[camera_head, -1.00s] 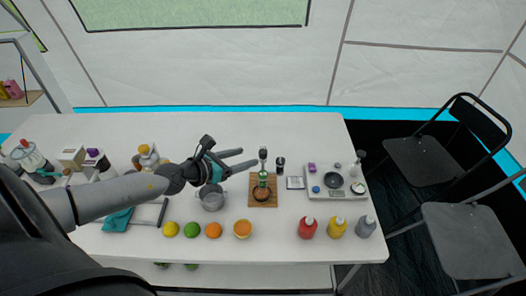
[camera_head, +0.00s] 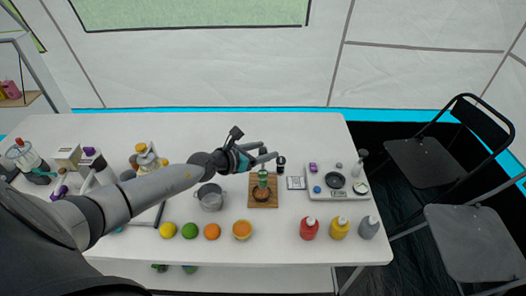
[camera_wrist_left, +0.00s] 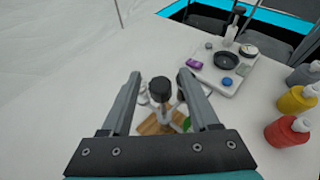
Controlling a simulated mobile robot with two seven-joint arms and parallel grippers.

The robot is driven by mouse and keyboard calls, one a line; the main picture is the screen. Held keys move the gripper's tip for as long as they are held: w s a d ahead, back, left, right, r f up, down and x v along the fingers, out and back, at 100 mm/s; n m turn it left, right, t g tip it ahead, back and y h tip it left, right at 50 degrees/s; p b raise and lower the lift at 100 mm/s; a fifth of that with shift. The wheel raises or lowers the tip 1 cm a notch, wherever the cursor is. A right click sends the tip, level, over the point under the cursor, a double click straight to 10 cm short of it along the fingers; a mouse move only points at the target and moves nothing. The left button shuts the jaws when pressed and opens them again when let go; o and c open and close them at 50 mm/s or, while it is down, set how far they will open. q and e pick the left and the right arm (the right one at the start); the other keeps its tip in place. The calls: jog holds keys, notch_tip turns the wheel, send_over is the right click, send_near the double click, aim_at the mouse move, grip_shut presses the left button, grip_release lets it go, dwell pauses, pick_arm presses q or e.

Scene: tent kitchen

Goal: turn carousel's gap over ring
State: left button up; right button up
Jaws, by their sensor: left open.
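The carousel (camera_head: 262,178) is a small stand with a green part, on a wooden board (camera_head: 271,202) at the middle of the table. In the left wrist view its black knob (camera_wrist_left: 160,88) shows between my fingers, with pale arms below it. A brown round shape (camera_head: 261,193) sits at its foot; I cannot tell if it is the ring. The gap cannot be made out. My right gripper is not in view.
Red (camera_head: 309,228), yellow and grey bottles stand at front right.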

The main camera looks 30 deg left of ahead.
pick_arm(q)
jog(key=shift+c, duration=0.3)
grip_shut()
dwell(0.4)
